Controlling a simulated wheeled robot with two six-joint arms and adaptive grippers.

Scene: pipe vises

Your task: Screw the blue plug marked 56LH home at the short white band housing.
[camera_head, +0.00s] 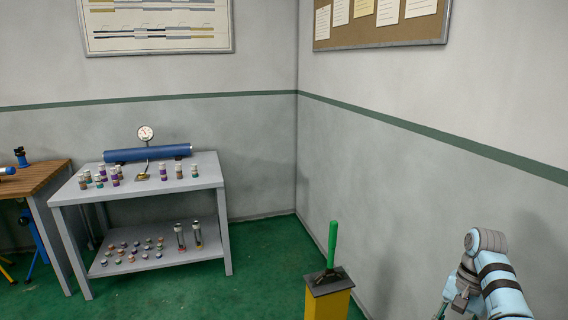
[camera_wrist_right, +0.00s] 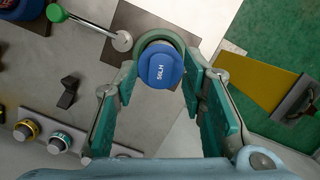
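The blue plug (camera_wrist_right: 160,68) marked 56LH shows in the right wrist view, end on, between the fingertips of my right gripper (camera_wrist_right: 162,72). Both fingers appear to touch its sides, so the gripper looks shut on it. A grey-green round rim (camera_wrist_right: 160,35) shows behind the plug; I cannot tell whether the plug is seated in it or apart from it. I cannot make out a short white band on any housing. In the head view only part of my right arm (camera_head: 490,275) shows, at the lower right. My left gripper is not in view.
A green-knobbed lever (camera_wrist_right: 90,26) lies left of the plug; a black knob (camera_wrist_right: 68,92) and ringed parts (camera_wrist_right: 60,142) are lower left. The head view shows a grey table (camera_head: 205,183) with small banded parts and a yellow stand (camera_head: 328,302) with green handle.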

